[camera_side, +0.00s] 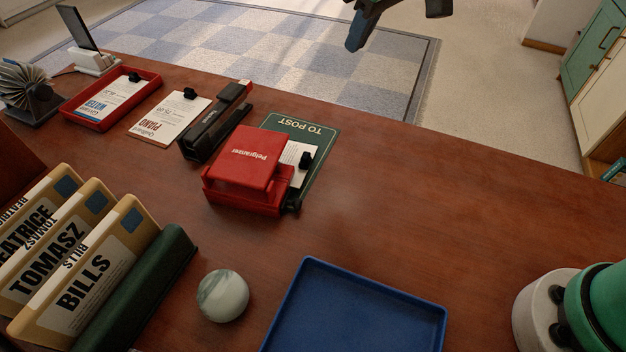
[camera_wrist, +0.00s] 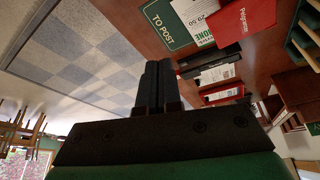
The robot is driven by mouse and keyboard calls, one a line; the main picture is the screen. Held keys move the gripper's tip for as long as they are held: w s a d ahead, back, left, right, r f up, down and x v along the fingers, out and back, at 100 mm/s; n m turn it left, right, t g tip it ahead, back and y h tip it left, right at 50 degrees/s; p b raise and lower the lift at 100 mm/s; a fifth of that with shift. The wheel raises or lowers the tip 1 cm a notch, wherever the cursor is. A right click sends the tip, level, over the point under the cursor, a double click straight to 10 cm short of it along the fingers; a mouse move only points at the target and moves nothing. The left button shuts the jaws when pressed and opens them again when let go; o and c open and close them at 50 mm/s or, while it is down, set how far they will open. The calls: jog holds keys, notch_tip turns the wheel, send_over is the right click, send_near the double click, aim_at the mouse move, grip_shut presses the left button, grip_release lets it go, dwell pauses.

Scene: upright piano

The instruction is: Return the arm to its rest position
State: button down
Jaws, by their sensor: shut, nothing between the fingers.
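My gripper (camera_side: 356,38) is at the top edge of the side view, raised beyond the far edge of the desk, with the checked rug behind it. In the wrist view its two dark fingers (camera_wrist: 154,82) lie side by side, shut, with nothing between them. Most of my arm is out of the side view. The wooden desk (camera_side: 400,220) is below and apart from the gripper.
The desk holds a red Pelgranzer device (camera_side: 250,160), a green TO POST board (camera_side: 318,165), a black stapler-like tool (camera_side: 215,125), a clipped paper (camera_side: 168,117), a red tray (camera_side: 78,120), a blue tray (camera_side: 375,285), a pale round stone (camera_side: 222,296) and labelled folders (camera_side: 90,270).

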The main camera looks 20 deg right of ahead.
jog(key=s+d+f+m+t+h, duration=0.1)
jog(key=s+d+f+m+t, duration=0.2)
jog(key=s+d, duration=0.9)
notch_tip(320, 180, down, 2)
jog(key=shift+d+f+m, duration=0.25)
jog(key=shift+d+m, duration=0.1)
jog(key=shift+m, duration=0.65)
